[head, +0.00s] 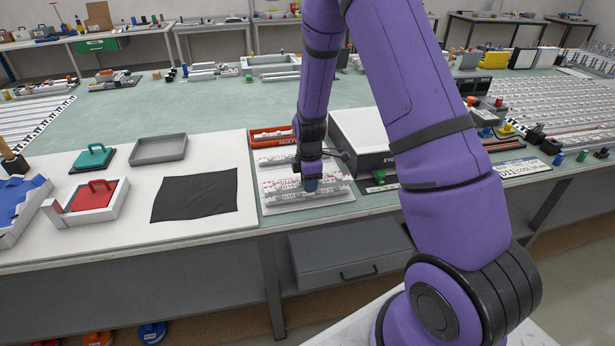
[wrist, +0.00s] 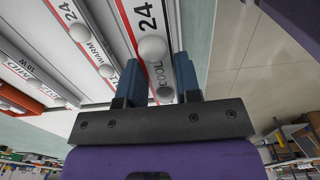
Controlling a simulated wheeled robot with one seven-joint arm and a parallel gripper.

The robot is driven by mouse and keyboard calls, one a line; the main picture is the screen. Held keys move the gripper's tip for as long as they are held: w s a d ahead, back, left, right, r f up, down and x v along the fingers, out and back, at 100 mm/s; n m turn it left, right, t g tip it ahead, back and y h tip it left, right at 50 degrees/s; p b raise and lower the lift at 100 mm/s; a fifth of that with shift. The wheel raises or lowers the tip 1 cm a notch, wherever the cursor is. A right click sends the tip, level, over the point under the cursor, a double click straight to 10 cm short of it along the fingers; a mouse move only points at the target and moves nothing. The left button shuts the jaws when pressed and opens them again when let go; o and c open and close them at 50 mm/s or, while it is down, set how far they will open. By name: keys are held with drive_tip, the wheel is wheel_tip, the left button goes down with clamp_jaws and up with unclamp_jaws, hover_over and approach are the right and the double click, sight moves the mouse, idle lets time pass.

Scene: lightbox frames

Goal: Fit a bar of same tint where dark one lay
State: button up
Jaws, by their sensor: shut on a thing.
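My gripper (head: 311,184) is low over the front of a pale tray (head: 335,206) of light bars. In the wrist view its two blue fingers (wrist: 158,72) straddle a white bar marked 24 COOL (wrist: 147,22), with a red stripe and round pale bulbs, and are shut on it. Whether the bar is lifted or still seated cannot be told. Beside it lies a bar marked 24 WARM (wrist: 70,12). Further left are bars marked 18W (wrist: 27,66) and, partly cut off, MID (wrist: 8,70). In the head view my arm hides part of the tray.
A red tray marked FAULT (head: 258,138) lies behind the bars. A grey box (head: 352,130) stands to the right, partly behind my arm. The table's front edge is close.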

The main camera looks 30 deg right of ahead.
drive_tip(key=shift+s+a, duration=0.1)
drive_tip(key=shift+s, duration=0.2)
drive_tip(key=w+a+r+m, duration=0.3)
drive_tip(key=w+a+m, duration=0.2)
drive_tip(key=m, duration=0.9)
drive_tip(key=shift+w+a+r+m, duration=0.2)
drive_tip(key=shift+w+r+m, duration=0.2)
drive_tip(key=shift+w, duration=1.15)
drive_tip(key=shift+a, duration=0.1)
